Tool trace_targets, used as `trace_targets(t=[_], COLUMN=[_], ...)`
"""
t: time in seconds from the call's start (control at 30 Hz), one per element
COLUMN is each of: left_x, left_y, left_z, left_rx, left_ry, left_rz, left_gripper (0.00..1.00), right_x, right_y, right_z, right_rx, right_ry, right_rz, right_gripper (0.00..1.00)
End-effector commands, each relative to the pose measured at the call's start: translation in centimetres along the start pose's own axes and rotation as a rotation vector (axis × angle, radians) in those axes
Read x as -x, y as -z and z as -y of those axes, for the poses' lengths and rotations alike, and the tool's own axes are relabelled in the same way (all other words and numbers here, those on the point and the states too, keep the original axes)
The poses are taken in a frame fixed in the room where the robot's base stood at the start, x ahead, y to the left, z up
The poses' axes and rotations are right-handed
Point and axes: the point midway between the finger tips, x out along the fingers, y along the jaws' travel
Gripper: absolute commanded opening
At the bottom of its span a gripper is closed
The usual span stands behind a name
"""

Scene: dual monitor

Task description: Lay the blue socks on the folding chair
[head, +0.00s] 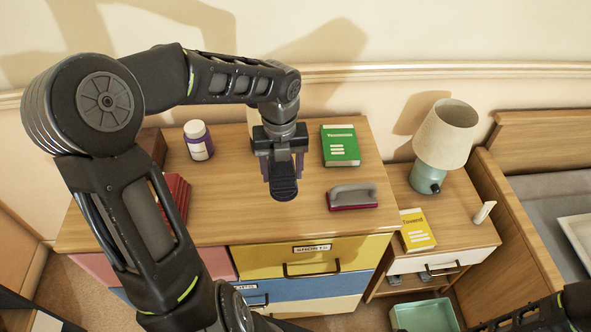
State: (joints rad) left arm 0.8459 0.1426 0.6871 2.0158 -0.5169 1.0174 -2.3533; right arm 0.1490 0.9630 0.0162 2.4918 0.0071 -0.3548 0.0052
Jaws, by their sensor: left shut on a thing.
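My left gripper (284,172) is over the wooden dresser top, pointing down. It is shut on a dark purple-blue thing (299,166), which shows only as narrow strips beside the fingers. The gripper hides most of it, so I cannot tell whether it is the blue socks. I see no other blue socks. I cannot make out a folding chair. Part of my right arm shows in the bottom right corner, but its gripper is not clearly in view.
On the dresser (235,215) are a purple bottle with a white cap (198,140), a green book (340,146), a red-and-grey brush (352,196) and red books (176,195). The nightstand holds a lamp (445,135) and a yellow book (417,229). A teal bin (424,316) stands below.

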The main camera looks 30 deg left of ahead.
Motion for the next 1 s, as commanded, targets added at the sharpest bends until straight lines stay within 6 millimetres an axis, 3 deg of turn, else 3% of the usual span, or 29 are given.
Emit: trace_targets(t=[0.27,0.8,1.0], left_x=[0.2,0.2,0.1], left_y=[-0.5,-0.7,-0.3], left_z=[2.5,11.9,14.7], left_rx=[0.353,1.791,2.228], left_ry=[0.015,0.005,0.0], left_rz=[-0.005,-0.024,-0.01], left_gripper=[0.2,0.2,0.2], right_x=[0.0,0.0,0.0], right_y=[0.0,0.0,0.0], right_z=[0.0,0.0,0.0], right_rx=[0.0,0.0,0.0], right_ry=[0.0,0.0,0.0], right_rz=[0.0,0.0,0.0], right_gripper=[0.0,0.0,0.0])
